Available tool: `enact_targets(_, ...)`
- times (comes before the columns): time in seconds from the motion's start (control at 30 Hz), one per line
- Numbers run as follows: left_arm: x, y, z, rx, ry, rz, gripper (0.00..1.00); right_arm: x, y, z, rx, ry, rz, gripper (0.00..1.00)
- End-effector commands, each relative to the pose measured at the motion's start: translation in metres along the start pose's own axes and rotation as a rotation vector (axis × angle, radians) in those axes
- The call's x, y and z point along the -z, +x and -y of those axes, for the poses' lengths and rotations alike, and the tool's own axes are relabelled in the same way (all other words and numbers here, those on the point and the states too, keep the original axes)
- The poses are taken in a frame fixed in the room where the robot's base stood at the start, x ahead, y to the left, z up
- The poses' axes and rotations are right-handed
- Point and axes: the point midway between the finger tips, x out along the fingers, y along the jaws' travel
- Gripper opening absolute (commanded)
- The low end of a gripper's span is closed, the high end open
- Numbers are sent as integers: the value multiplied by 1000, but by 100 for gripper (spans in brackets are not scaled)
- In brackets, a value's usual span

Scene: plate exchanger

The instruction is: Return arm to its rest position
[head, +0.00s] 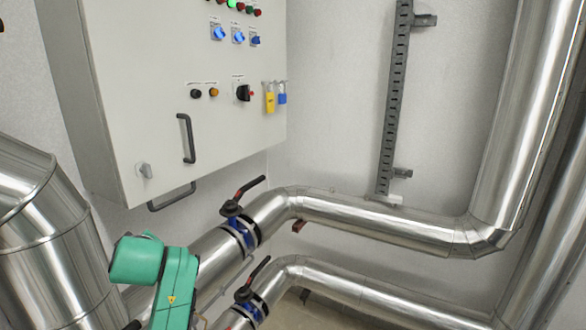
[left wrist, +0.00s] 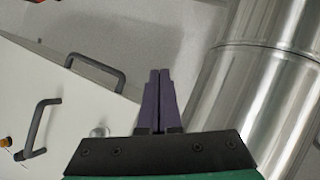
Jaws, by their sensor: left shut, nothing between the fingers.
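My left gripper (left wrist: 159,92) shows in the left wrist view with its two dark purple fingers shut together and nothing between them. It points toward the gap between the grey control cabinet (left wrist: 88,108) and a large silver pipe (left wrist: 262,85), and I see no contact with either. In the head view, a green link of my left arm shows at the lower left, below the cabinet (head: 160,110); the fingers are not visible there. My right gripper is in neither view.
Two valves with black and red handles, the upper (head: 238,215) and the lower (head: 250,295), sit on silver pipes (head: 375,222) beside my arm. A big insulated pipe (head: 45,240) stands at the left. The cabinet has a dark door handle (head: 187,138). A slotted rail (head: 393,100) runs up the wall.

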Motion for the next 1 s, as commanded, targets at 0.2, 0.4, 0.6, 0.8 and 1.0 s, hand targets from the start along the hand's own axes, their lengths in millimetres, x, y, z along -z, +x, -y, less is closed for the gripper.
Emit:
enact_targets(0.2, -136, -12, 101, -10, 501, 334, 0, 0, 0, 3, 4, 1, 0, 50)
enact_targets(0.4, -212, -53, 167, -104, 822, 581, 0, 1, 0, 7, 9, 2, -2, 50)
enact_targets(0.6, -256, -99, 213, -220, 1036, 767, 0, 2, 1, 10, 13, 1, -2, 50)
enact_targets(0.8, -298, -119, 247, -312, 1162, 893, 0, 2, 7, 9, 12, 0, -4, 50)
enact_targets(1.0, -357, -80, 276, -299, 1167, 919, 0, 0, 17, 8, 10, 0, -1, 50)
